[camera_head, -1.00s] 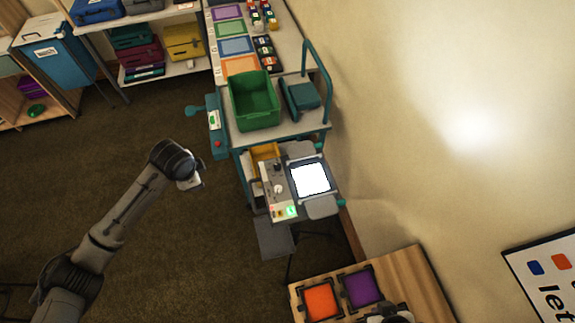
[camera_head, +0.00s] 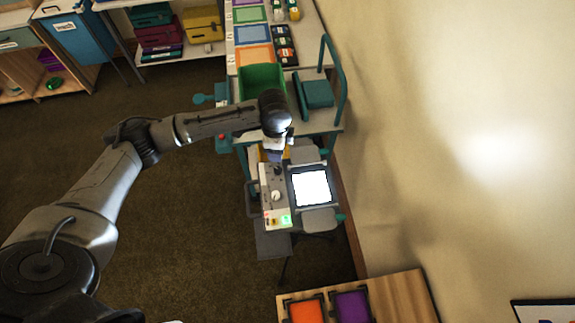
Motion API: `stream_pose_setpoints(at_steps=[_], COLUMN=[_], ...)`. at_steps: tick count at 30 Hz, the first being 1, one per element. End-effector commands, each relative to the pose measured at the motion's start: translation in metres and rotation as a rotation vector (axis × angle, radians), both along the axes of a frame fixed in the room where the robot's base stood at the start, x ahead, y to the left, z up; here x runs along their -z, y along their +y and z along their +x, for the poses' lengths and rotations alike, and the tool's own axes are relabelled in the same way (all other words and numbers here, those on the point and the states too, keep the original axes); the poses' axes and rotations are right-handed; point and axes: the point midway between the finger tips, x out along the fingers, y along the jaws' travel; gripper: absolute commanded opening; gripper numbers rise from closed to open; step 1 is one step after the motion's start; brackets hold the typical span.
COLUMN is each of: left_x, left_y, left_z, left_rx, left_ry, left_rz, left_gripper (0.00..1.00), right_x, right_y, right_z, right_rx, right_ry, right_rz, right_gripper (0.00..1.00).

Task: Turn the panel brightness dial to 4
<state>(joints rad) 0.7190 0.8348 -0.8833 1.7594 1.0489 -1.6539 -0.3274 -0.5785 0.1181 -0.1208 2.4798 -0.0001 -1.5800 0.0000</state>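The bright white panel (camera_head: 312,186) lies in a dark frame on a small stand near the wall. A pale control box (camera_head: 267,203) is on its left side, with a round white dial (camera_head: 276,196) and a small dark knob (camera_head: 278,171). A lit green readout (camera_head: 286,219) sits at the box's near end. The dial's markings and the readout's figure are too small to read. My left gripper (camera_head: 275,153) is above the far end of the control box, apart from the dial. Its fingers are too small and hidden to judge. My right gripper is out of view.
A teal cart with a green bin (camera_head: 262,78) stands behind the panel, partly hidden by my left arm. Grey pads (camera_head: 319,219) flank the panel. A wooden table (camera_head: 398,300) with orange and purple squares is in front. The wall is close on the right.

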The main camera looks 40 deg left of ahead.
Motion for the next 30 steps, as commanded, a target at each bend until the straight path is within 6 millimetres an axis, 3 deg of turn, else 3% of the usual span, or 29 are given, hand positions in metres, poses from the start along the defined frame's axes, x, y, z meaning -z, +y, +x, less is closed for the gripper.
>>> stream_pose_setpoints(at_steps=[18, 24, 30], left_x=[0.103, 0.123, 0.131], left_y=[0.000, -0.001, 0.000], left_z=[0.000, 0.000, 0.000], left_rx=[-0.002, -0.001, -0.001], left_ry=[0.000, -0.001, -0.001], left_rz=[0.002, 0.001, 0.002], left_gripper=[0.55, 0.55, 0.55], right_x=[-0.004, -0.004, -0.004], right_y=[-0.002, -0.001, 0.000], right_z=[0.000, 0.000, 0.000], right_rx=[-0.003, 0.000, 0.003], right_ry=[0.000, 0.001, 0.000], right_rz=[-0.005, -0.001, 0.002], right_gripper=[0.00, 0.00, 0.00])
